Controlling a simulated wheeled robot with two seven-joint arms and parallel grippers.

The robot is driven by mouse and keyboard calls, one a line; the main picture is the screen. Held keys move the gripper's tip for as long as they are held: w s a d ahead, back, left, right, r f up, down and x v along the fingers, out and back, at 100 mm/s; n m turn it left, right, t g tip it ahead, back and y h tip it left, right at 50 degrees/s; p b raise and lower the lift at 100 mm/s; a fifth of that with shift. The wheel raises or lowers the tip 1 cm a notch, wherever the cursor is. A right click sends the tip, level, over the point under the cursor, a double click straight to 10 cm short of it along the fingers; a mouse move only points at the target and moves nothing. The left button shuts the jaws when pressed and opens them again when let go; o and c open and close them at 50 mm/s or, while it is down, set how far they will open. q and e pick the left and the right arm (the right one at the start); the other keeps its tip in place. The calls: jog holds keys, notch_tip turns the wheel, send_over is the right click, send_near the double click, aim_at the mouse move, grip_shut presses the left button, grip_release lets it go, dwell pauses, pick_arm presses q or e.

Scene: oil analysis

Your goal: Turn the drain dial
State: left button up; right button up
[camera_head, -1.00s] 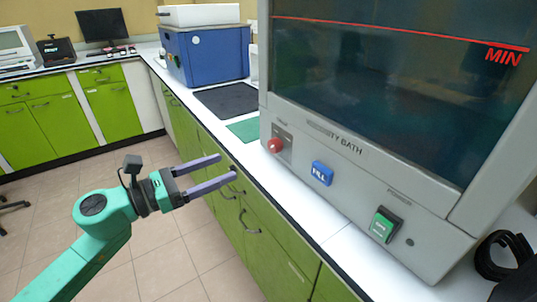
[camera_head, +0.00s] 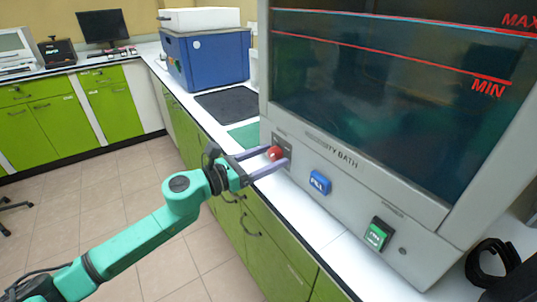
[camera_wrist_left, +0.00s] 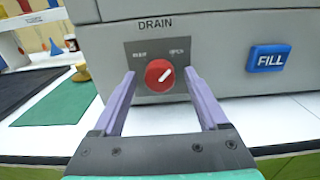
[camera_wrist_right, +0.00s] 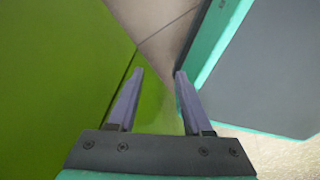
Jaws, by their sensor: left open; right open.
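The drain dial (camera_head: 274,153) is a round red knob on the lower left front of the grey viscosity bath (camera_head: 345,165). In the left wrist view the dial (camera_wrist_left: 159,75) sits below the word DRAIN, its white mark pointing up and right toward the right-hand label. My left gripper (camera_head: 277,157) is open, with one purple finger on each side of the dial. In the left wrist view the fingers (camera_wrist_left: 160,82) show gaps to the dial. My right gripper (camera_wrist_right: 160,75) is open and empty, facing a green cabinet front and the floor.
A blue FILL button (camera_head: 320,182) and a green switch (camera_head: 379,234) are to the right of the dial on the bath. The white counter edge runs just below. A green mat (camera_head: 245,135), a black mat (camera_head: 228,103) and a blue box (camera_head: 207,57) are farther back.

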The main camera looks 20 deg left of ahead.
pick_arm(q)
grip_shut()
jog(key=shift+n, duration=0.4)
jog(key=n+p, duration=0.1)
jog(key=n, duration=0.2)
jog(key=shift+r+n, duration=0.1)
jog(key=shift+n, duration=0.2)
jog(key=n+p, duration=0.2)
jog(key=n, duration=0.2)
jog(key=shift+s+r+n, duration=0.1)
jog(key=shift+n, duration=0.2)
jog(key=n+p, duration=0.3)
jog(key=n, duration=0.1)
jog(key=shift+n, duration=0.3)
jog(key=n+p, duration=0.1)
jog(key=n, duration=0.2)
jog(key=shift+p, duration=0.4)
jog(key=shift+n+p, duration=0.4)
jog(key=shift+n, duration=0.3)
